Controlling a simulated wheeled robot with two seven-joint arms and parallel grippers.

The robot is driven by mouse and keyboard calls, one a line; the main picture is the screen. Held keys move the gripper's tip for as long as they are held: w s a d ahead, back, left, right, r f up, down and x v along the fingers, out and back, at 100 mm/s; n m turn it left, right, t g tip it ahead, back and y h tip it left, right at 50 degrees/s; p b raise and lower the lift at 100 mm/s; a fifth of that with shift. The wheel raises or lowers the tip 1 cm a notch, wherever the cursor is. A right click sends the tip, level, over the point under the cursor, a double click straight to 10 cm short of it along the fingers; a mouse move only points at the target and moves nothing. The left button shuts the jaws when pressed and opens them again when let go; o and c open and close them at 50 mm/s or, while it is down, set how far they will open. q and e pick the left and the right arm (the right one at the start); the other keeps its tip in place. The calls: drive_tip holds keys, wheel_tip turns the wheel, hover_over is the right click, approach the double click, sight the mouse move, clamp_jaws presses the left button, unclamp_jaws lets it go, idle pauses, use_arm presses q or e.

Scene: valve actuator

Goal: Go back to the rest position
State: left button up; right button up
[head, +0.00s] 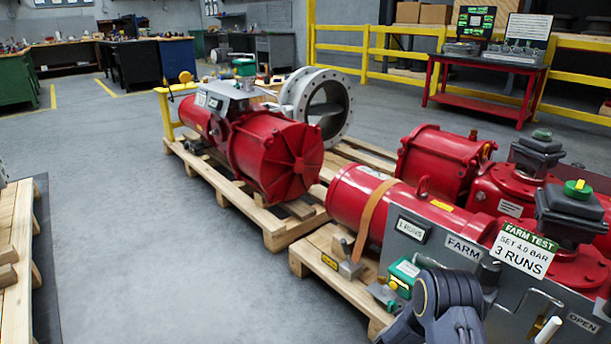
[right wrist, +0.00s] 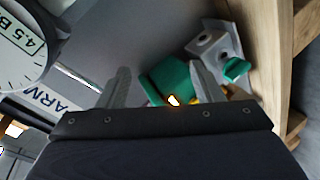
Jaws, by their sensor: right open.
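My right arm (head: 447,305) comes in at the bottom of the head view, in front of the grey panel (head: 437,240) labelled "FARM". In the right wrist view my right gripper (right wrist: 159,68) is open, its two fingers apart. A green-topped valve block (right wrist: 168,82) shows beyond and partly behind the right finger; I cannot tell how far off it is. The same green block shows in the head view (head: 403,272), just left of my arm. The fingers hold nothing that I can see. My left gripper is in neither view.
Red actuators (head: 270,150) lie on wooden pallets (head: 235,195). A gauge (right wrist: 22,45) is near the gripper at upper left in the wrist view. A "FARM TEST" sign (head: 525,250) stands right of my arm. Grey floor (head: 130,200) is clear at left centre.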

wheel_tip(320, 180, up, 17)
drive_tip(key=s+a+m+y, duration=0.2)
drive_tip(key=a+m+y, duration=0.1)
drive_tip(key=y, duration=0.3)
drive_tip(key=s+a+r+m+y, duration=0.1)
drive_tip(key=s+a+r+y, duration=0.35)
drive_tip(key=s+r, duration=0.45)
drive_tip(key=s+a+r+m+g+y+p, duration=0.1)
drive_tip(key=s+a+g, duration=0.15)
drive_tip(key=s, duration=1.25)
drive_tip(key=s+a+r+g+y, duration=0.1)
drive_tip(key=s+a+g+y, duration=0.15)
drive_tip(key=s, duration=1.15)
wheel_tip(320, 180, up, 38)
drive_tip(key=h+p, duration=0.1)
drive_tip(key=p, duration=3.7)
drive_tip(key=shift+r, duration=0.15)
